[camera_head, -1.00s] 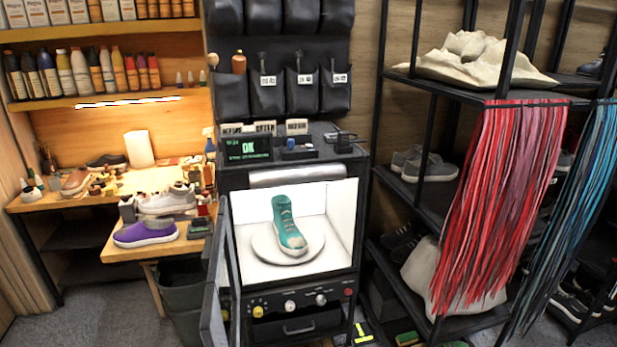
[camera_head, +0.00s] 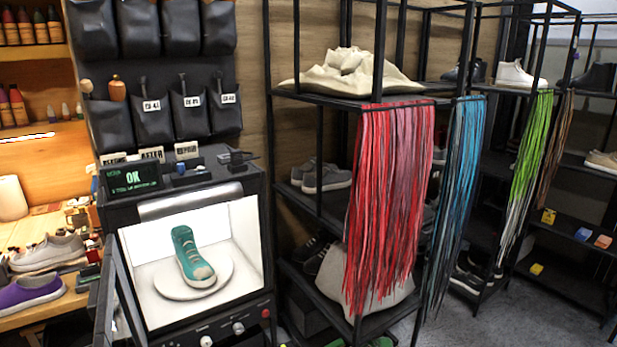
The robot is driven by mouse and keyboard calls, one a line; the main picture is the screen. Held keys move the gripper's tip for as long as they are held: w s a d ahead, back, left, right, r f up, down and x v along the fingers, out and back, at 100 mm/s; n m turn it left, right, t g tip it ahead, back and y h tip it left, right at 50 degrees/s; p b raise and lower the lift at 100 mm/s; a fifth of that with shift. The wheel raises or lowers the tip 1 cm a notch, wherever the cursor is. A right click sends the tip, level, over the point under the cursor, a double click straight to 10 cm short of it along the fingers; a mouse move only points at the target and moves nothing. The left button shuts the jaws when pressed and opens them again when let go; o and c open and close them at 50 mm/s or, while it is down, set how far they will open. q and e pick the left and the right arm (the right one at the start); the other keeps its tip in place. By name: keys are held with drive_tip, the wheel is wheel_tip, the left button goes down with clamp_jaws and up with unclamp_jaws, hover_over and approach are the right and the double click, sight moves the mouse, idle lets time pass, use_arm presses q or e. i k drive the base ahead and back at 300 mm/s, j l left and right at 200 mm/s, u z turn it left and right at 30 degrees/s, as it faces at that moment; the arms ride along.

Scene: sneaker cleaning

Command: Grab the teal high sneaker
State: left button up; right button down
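The teal high sneaker (camera_head: 190,256) stands on a round white turntable (camera_head: 165,284) inside a white-lined booth (camera_head: 246,232). Its pale toe faces the front right, and laces show along its front. The booth's front is open, with its dark door (camera_head: 103,305) swung out at the left. Neither of my grippers shows in the head view.
A screen (camera_head: 133,178) reading OK stands on top of the booth. A workbench at the left holds a purple sneaker (camera_head: 28,292) and a grey sneaker (camera_head: 48,253). A black rack at the right carries hanging red laces (camera_head: 385,200) and blue laces (camera_head: 462,180). Grey floor (camera_head: 490,325) shows at lower right.

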sight(198, 273)
drive_tip(key=i+j, duration=0.1)
drive_tip(key=j, duration=0.3)
drive_tip(key=i+j+u, duration=0.1)
drive_tip(key=j, duration=0.25)
drive_tip(key=i+j, duration=0.15)
drive_tip(key=j, duration=0.25)
drive_tip(key=i+j, duration=0.1)
drive_tip(key=j, duration=0.3)
drive_tip(key=i+j+u, duration=0.1)
drive_tip(key=j, duration=0.25)
